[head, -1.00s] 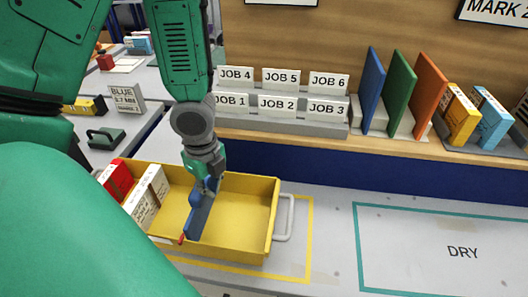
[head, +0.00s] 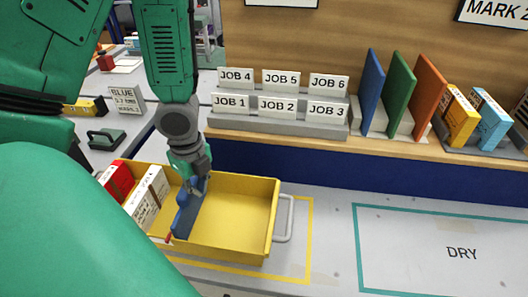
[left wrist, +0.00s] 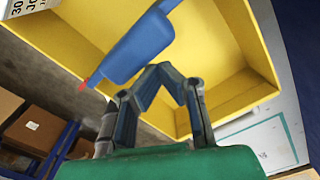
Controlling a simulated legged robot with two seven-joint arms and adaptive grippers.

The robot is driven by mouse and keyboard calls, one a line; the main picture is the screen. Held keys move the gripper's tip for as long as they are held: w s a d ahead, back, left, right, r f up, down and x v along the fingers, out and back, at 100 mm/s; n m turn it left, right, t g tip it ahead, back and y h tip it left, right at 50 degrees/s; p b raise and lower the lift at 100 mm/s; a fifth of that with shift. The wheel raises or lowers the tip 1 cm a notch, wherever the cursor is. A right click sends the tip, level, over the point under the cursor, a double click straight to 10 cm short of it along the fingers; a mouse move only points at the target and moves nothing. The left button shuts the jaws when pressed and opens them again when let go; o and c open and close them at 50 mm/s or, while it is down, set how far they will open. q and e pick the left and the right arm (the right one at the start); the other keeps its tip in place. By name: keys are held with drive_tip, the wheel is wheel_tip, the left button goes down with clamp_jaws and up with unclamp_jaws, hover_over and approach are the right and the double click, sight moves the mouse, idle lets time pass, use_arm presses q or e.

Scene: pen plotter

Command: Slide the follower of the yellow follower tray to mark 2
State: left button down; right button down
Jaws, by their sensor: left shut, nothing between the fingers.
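The yellow follower tray (head: 235,215) lies on the bench with a grey handle (head: 284,218) at its right end. Its follower is a blue plate (head: 188,210) with a small red tip at its front edge, standing across the tray left of the middle. The follower also shows in the left wrist view (left wrist: 138,45). My left gripper (head: 197,178) is shut with nothing between its fingers, at the follower's upper right side. In the left wrist view its fingertips (left wrist: 160,70) are close beside the follower; I cannot tell whether they touch. My right gripper is not in view.
A red box (head: 117,179) and white boxes (head: 150,195) stand in the tray's left end. Job cards (head: 277,105) and coloured dividers (head: 400,95) are on the shelf behind. The DRY area (head: 462,252) at right is empty. My arm hides the tray's front left.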

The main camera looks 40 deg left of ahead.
sight(182, 186)
use_arm(q)
drive_tip(key=shift+s+a, duration=0.1)
drive_tip(key=shift+a, duration=0.05)
drive_tip(key=shift+s+a+p, duration=0.2)
drive_tip(key=shift+s+a, duration=0.3)
drive_tip(key=shift+a, duration=0.3)
drive_tip(key=shift+s+a+p, duration=0.2)
drive_tip(key=shift+s+a, duration=0.3)
drive_tip(key=shift+a, duration=0.35)
drive_tip(key=shift+s+a+p, duration=0.3)
drive_tip(key=shift+s+a, duration=0.2)
drive_tip(key=shift+a, duration=0.35)
drive_tip(key=shift+s+a+p, duration=0.25)
drive_tip(key=shift+s+a, duration=0.25)
drive_tip(key=shift+a, duration=0.3)
drive_tip(key=shift+a, duration=0.1)
drive_tip(key=shift+s+a+p, duration=0.4)
drive_tip(key=shift+s+a, duration=0.15)
drive_tip(key=shift+a, duration=0.3)
drive_tip(key=shift+s+a+p, duration=0.35)
drive_tip(key=shift+s+a, duration=0.15)
drive_tip(key=shift+a, duration=0.3)
drive_tip(key=shift+s+a, duration=0.1)
